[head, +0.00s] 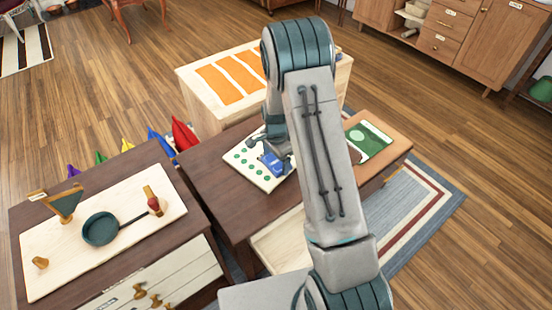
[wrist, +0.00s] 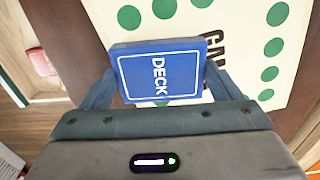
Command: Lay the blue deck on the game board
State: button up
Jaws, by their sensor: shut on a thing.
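The blue deck (wrist: 158,72), a box with a white outline and the word DECK, is held between the two fingers of my gripper (wrist: 158,88) in the wrist view. In the head view the deck (head: 272,163) shows at the tip of my gripper (head: 272,155), over the game board (head: 246,174). The game board is cream with green dots and also shows behind the deck in the wrist view (wrist: 240,50). I cannot tell whether the deck touches the board. My arm hides the board's right part in the head view.
The board lies on a dark brown table (head: 220,198). A green and white card on a tan mat (head: 397,147) lies right of my arm. A light box with orange panels (head: 200,105) stands behind. A dark cabinet at left bears a pale board (head: 150,238) with a pan (head: 100,229).

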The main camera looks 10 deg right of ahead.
aim_at(276, 162)
jog(key=shift+f, duration=0.1)
jog(key=o, duration=0.9)
notch_tip(276, 162, up, 13)
jog(key=s+a+r+n+t, duration=0.1)
jog(key=s+r+n, duration=0.5)
jog(key=s+r, duration=0.6)
jog(key=s+r+n, duration=0.1)
jog(key=s+n, duration=0.1)
jog(key=s, duration=0.2)
jog(key=s+r+n, duration=0.1)
jog(key=s+n, duration=0.2)
jog(key=s, duration=0.2)
jog(key=s+r+n+t+p, duration=0.1)
jog(key=s+n, duration=0.1)
jog(key=s, duration=0.3)
jog(key=shift+a+r+n, duration=0.2)
jog(key=shift+a+n, duration=0.1)
